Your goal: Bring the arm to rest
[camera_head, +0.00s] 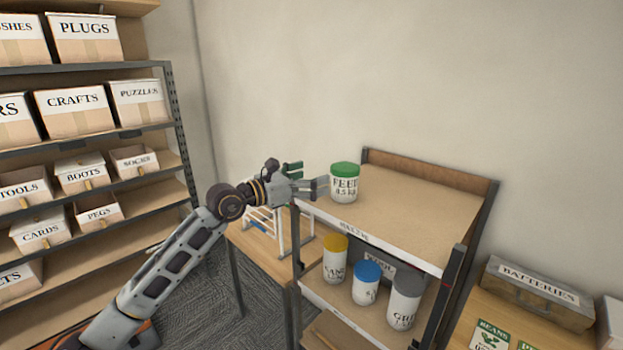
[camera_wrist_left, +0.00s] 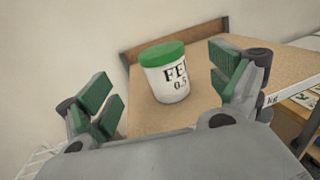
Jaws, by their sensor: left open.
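My left arm (camera_head: 172,268) reaches in from the lower left to the top of a shelf unit. My left gripper (camera_head: 308,178) is open at the left edge of the top shelf. A white tub with a green lid (camera_head: 344,183), labelled FEED, stands upright on that shelf just beyond the fingers. In the left wrist view the tub (camera_wrist_left: 166,74) stands ahead of the spread green-padded fingers (camera_wrist_left: 165,95), with nothing held between them. My right gripper is in neither view.
The shelf unit's top board (camera_head: 420,210) is otherwise clear. Below stand a yellow-lidded tub (camera_head: 335,260), a blue-lidded tub (camera_head: 366,284) and a grey-lidded tub (camera_head: 404,298). A white rack (camera_head: 282,232) is on a side table. Box shelves stand left; a batteries box (camera_head: 538,292) sits right.

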